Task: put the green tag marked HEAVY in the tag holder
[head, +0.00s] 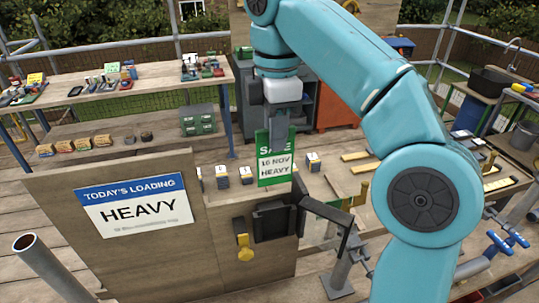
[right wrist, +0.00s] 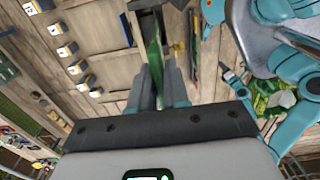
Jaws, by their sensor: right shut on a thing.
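My right gripper (head: 279,128) points down and is shut on the green tag (head: 274,168), gripping its upper edge. In the right wrist view the tag (right wrist: 154,58) shows nearly edge-on beyond the grey fingers (right wrist: 157,84). My left gripper is not in view.
A TODAY'S LOADING HEAVY sign (head: 133,205) is on the wooden panel (head: 60,190). A yellow padlock-like piece (head: 244,247) hangs beside the holder, and a black bracket (head: 335,215) juts out right. Small numbered blocks (head: 246,174) stand behind. A bench (head: 150,80) holds tools.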

